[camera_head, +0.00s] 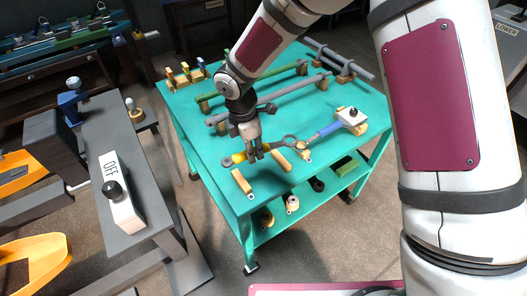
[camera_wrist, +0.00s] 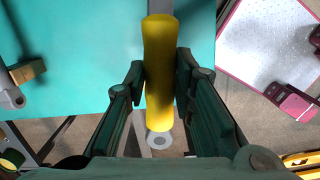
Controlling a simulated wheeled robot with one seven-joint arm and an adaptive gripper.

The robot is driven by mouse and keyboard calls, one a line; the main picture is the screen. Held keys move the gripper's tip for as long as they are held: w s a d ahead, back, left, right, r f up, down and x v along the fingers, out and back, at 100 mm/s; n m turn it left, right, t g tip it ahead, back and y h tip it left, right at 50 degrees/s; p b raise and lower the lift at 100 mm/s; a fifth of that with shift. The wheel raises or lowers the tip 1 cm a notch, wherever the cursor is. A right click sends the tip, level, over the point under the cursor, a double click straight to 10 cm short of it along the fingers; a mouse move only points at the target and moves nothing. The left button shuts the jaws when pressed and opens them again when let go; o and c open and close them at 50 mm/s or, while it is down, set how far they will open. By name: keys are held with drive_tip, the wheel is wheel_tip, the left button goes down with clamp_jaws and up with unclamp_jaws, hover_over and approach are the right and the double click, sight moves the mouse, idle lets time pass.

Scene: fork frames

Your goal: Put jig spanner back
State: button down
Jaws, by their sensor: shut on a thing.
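A spanner with a yellow handle (camera_head: 239,157) and a grey ring end (camera_head: 290,140) is over the near part of the teal cart top (camera_head: 218,150). My gripper (camera_head: 254,155) is shut on the yellow handle. In the wrist view the handle (camera_wrist: 160,75) runs lengthwise between my two fingers (camera_wrist: 160,90), with a grey shank beyond it and a holed end below it. Whether the spanner touches anything underneath is hard to tell. Two light wooden blocks (camera_head: 242,182) (camera_head: 281,160) stand near the cart's front edge, just below the spanner in the picture.
A blue-handled tool (camera_head: 330,130) lies to the right, near a white block with a black knob (camera_head: 352,117). Long grey bars (camera_head: 290,90) rest on wooden supports behind. The lower shelf (camera_head: 270,229) holds small parts. A grey bench with an OFF switch (camera_head: 119,192) is at left.

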drive_tip(key=shift+w+d, duration=0.1)
drive_tip(key=shift+f+b, duration=2.05)
drive_tip(key=shift+f, duration=1.65)
drive_tip(key=c, duration=1.3)
unclamp_jaws()
drive_tip(key=r, duration=0.4)
drive_tip(key=a+r, duration=0.1)
drive_tip(key=r, duration=0.7)
drive_tip(key=shift+s+a, duration=0.2)
drive_tip(key=shift+s, duration=0.2)
